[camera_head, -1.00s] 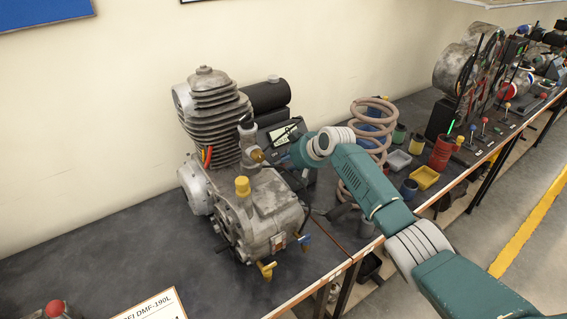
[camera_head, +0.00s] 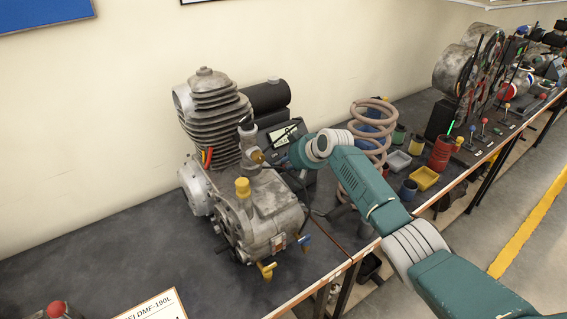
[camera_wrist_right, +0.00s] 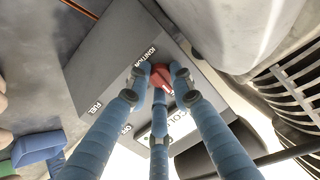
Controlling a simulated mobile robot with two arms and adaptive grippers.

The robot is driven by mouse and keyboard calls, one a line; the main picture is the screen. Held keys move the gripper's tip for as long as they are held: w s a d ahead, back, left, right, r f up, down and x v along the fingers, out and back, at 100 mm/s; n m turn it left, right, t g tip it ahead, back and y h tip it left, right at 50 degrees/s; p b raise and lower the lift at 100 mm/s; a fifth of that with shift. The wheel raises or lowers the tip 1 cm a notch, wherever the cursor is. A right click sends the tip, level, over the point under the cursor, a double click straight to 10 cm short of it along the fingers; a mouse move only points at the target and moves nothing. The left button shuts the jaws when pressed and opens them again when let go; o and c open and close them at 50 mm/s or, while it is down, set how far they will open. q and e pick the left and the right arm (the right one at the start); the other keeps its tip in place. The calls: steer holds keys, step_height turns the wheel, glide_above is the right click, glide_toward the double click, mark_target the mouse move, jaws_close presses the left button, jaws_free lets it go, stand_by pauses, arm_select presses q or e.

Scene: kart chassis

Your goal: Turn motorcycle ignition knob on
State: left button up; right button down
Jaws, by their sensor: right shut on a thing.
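The red ignition knob (camera_wrist_right: 162,75) sits on a grey panel (camera_wrist_right: 105,45) lettered IGNITION, FUEL and OFF. In the right wrist view, the three blue fingers of my right gripper (camera_wrist_right: 160,72) are closed around the knob, with part of its red face showing between them. In the head view, my right gripper (camera_head: 286,160) reaches in from the right to the dark control box (camera_head: 283,134) behind the grey engine (camera_head: 262,205). The knob is hidden there. My left gripper is not in view.
A coil spring (camera_head: 372,120) stands right of the box, close to my right arm. A yellow tray (camera_head: 424,178), a red cylinder (camera_head: 441,152) and small cups stand farther right on the bench.

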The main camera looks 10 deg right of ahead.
steer(key=m+p, duration=0.3)
steer(key=m, duration=0.1)
steer(key=shift+s+m, duration=0.15)
steer(key=shift+m, duration=0.25)
steer(key=m+p, duration=0.4)
steer(key=m, duration=0.2)
steer(key=shift+a+t, duration=0.1)
steer(key=shift+t, duration=0.2)
steer(key=m+p, duration=0.2)
steer(key=m, duration=0.1)
steer(key=shift+f+m, duration=0.1)
steer(key=shift+m, duration=0.2)
steer(key=shift+f+m+p, duration=0.1)
steer(key=shift+m+p, duration=0.45)
steer(key=shift+m, duration=0.95)
steer(key=c, duration=1.8)
jaws_free()
steer(key=shift+t, duration=0.3)
